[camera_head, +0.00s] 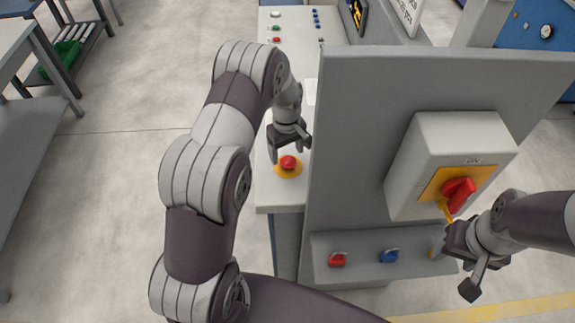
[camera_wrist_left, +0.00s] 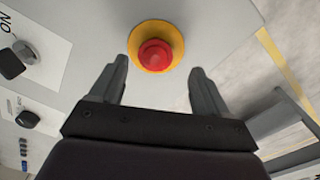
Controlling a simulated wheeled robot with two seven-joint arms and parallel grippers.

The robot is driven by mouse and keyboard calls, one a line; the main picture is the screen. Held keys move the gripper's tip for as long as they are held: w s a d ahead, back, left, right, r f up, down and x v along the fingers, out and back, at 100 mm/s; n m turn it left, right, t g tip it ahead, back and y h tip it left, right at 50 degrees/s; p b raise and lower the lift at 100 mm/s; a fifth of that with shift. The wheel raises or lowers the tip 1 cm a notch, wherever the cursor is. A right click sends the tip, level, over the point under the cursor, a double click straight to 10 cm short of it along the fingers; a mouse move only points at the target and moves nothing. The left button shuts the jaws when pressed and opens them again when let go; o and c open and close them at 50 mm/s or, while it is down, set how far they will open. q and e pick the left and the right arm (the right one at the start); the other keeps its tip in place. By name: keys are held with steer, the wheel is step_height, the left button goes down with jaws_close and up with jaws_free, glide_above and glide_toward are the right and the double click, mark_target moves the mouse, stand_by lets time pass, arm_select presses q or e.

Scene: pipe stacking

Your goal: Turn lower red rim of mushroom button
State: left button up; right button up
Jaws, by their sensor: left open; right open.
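The red mushroom button (camera_head: 288,162) sits on a yellow round base on the light grey console top. In the left wrist view the red button (camera_wrist_left: 156,55) shows centred on its yellow ring (camera_wrist_left: 176,41), just beyond the fingertips. My left gripper (camera_head: 289,150) is open and empty above the button, its fingers pointing down toward it. In the left wrist view my left gripper (camera_wrist_left: 163,73) has its two fingers spread, one on each side of the button's line, apart from it. My right gripper (camera_head: 459,262) is open at the lower right, near the grey switch panel.
A grey upright panel (camera_head: 340,150) stands close right of my left gripper. It carries a box (camera_head: 420,140) with a red rotary switch (camera_head: 458,194). Red (camera_head: 338,259) and blue (camera_head: 389,255) padlock-like items sit on a lower ledge. Small buttons (camera_head: 276,28) line the console's far end.

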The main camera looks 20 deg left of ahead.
mark_target(289, 158)
arm_select(q)
steer(key=f, duration=0.1)
steer(key=w+f+b, duration=0.1)
steer(key=f, duration=0.2)
steer(key=shift+w+f, duration=0.3)
steer(key=shift+f, duration=0.05)
steer(key=shift+s+d+r, duration=0.1)
steer(key=shift+s+r, duration=0.4)
steer(key=shift+s, duration=0.2)
steer(key=c, duration=0.4)
steer(key=shift+w+f, duration=0.2)
steer(key=shift+w, duration=0.1)
steer(key=c, duration=0.6)
steer(key=shift+s, duration=0.1)
steer(key=shift+c, duration=0.2)
arm_select(e)
steer(key=f, duration=0.3)
steer(key=shift+w+d, duration=0.15)
steer(key=shift+w, duration=0.25)
arm_select(q)
steer(key=m+b, duration=0.1)
steer(key=m, duration=0.1)
steer(key=shift+m, duration=0.4)
steer(key=shift+m+b, duration=0.3)
steer(key=shift+m, duration=1.5)
arm_select(e)
steer(key=shift+f, duration=0.6)
